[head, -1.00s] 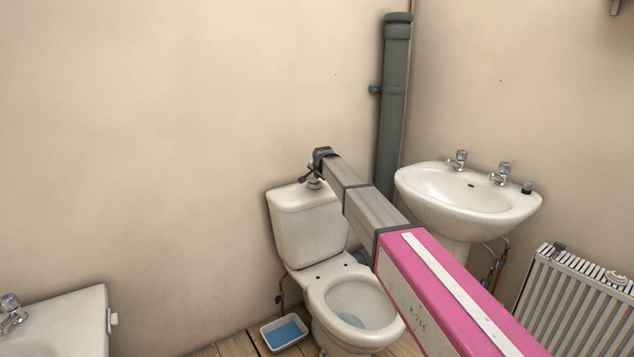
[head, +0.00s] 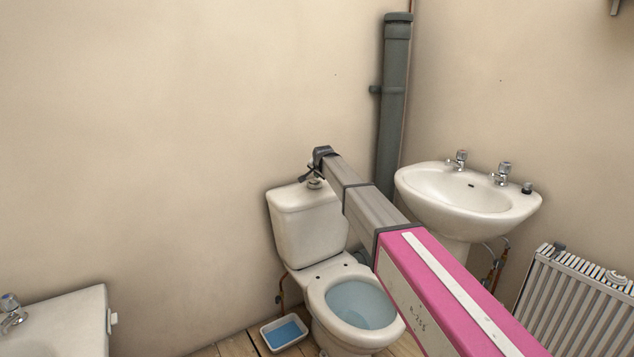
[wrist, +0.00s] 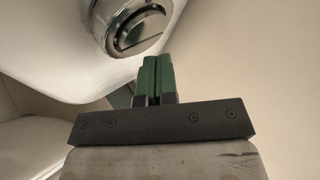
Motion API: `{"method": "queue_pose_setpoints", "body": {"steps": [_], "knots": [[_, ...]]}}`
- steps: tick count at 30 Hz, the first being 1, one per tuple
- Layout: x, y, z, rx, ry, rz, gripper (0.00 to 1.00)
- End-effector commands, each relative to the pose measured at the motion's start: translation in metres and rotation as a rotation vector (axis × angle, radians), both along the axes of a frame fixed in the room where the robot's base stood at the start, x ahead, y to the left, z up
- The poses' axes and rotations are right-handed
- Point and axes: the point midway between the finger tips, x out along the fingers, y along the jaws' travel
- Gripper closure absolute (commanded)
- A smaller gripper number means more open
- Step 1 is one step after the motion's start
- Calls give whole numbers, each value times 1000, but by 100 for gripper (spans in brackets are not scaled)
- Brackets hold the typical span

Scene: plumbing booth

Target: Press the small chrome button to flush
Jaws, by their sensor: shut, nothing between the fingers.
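The round chrome flush button (head: 314,184) sits on top of the white toilet cistern (head: 305,228). In the wrist view the chrome button (wrist: 135,24) fills the top middle, its face split by a dark curved gap into two parts. My gripper (wrist: 157,58) is shut, its green fingers side by side with nothing between them. The fingertips appear just below the button's rim in the wrist view; I cannot tell whether they touch it. In the head view my gripper (head: 310,176) is small and dark, right at the button. The toilet bowl (head: 357,302) holds a wide pool of bluish water.
A white basin (head: 468,203) with two taps stands right of the toilet. A grey pipe (head: 394,110) runs up the corner. A radiator (head: 580,300) is at the right. A tray of blue liquid (head: 284,334) lies on the floor. The wall behind the cistern is close.

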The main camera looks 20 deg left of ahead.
Motion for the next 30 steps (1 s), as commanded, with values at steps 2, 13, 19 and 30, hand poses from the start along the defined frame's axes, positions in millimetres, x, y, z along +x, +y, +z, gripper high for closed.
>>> {"method": "queue_pose_setpoints", "body": {"steps": [2,13,19,30], "knots": [[0,0,5,0,0,0,100],[0,0,10,-1,1,0,100],[0,0,13,0,0,0,100],[0,0,43,0,0,0,100]]}}
